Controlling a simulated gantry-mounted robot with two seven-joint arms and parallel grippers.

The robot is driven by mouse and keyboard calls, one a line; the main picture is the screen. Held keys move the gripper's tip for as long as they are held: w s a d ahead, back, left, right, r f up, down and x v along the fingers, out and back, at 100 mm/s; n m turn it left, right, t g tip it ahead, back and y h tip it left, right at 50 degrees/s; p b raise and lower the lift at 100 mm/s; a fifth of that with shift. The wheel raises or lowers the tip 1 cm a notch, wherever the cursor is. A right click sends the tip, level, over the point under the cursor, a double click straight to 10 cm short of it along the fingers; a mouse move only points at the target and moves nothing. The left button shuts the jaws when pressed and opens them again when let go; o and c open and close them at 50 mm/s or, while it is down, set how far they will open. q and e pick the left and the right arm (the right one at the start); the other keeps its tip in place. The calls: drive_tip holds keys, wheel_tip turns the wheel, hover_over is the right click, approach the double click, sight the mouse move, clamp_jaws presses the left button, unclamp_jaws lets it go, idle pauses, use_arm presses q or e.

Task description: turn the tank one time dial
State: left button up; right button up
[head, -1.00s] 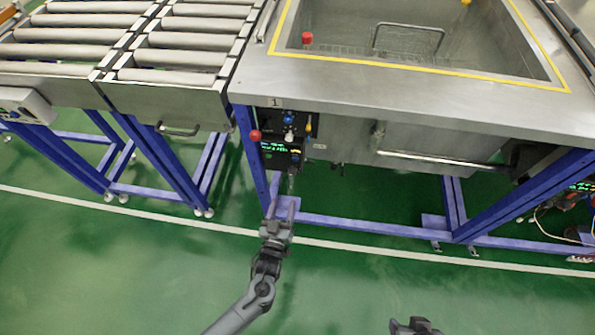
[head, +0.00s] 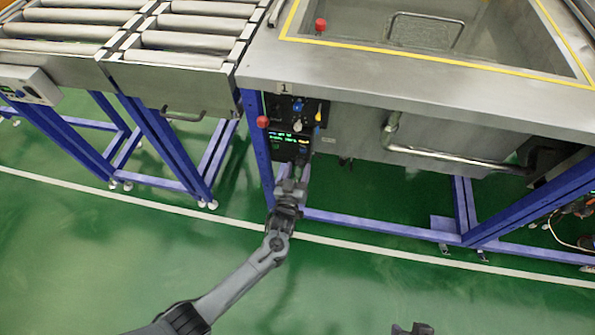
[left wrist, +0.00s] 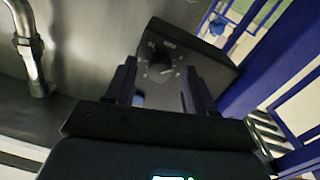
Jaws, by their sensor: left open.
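The tank one time dial (left wrist: 158,70) is a dark round knob with pale markings on a dark panel face in the left wrist view. In the head view, my left gripper covers the area where it sits. My left gripper (head: 296,168) is open, just in front of the lower part of the control panel (head: 293,111) under the label "1". In the left wrist view its two fingers stand on either side of the dial; I cannot tell whether they touch it. My right gripper (head: 412,329) shows only as a sliver at the bottom edge, so its state is unclear.
The tank (head: 350,72) with its yellow-lined rim stands above the panel. A red knob (head: 262,122) sticks out beside the lit display (head: 286,138). A blue frame leg (head: 259,150) is close to the left. A metal pipe (head: 440,155) runs to the right.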

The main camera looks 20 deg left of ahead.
use_arm(q)
drive_tip(key=shift+c, duration=0.2)
clamp_jaws()
idle(0.3)
